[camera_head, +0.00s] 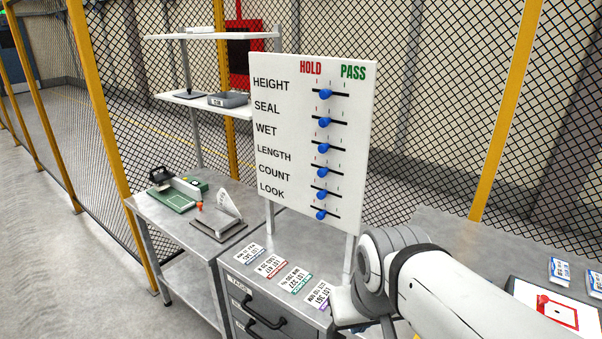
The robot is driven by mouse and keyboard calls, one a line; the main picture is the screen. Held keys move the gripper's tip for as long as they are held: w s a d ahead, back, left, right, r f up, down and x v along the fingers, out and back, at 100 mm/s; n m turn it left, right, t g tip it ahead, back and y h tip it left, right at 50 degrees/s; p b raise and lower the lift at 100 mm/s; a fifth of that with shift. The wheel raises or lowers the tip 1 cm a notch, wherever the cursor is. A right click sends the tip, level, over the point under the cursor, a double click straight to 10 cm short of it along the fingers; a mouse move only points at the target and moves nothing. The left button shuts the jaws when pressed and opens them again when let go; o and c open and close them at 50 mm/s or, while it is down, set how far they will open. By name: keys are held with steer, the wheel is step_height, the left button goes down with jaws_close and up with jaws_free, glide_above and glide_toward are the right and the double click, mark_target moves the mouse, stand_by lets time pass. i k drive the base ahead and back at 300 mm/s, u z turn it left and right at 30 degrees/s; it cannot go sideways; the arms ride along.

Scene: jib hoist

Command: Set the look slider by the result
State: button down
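The white board (290,130) stands upright on posts at the back of the bench, with HOLD and PASS printed on top. The look slider (320,214) is the lowest of several rows, a blue knob on a short black track. Its knob sits left of the track's middle, toward the HOLD side. The other blue knobs, such as the height slider (325,94), sit similarly. My arm comes in from the lower right and bends in front of the bench, right of and below the board. My gripper's fingers do not show, so what they hold is hidden.
Several lot cards (269,265) lie on the drawer bench (237,248). A side table at left carries a green device (172,199) and a metal stand (228,208). At right lie a sheet with a red figure (557,311) and small packets (560,271). Mesh fencing stands behind.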

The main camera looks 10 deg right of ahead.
mark_target(321, 214)
steer(key=z, duration=1.75)
steer(key=k, duration=0.45)
steer(key=u, duration=0.4)
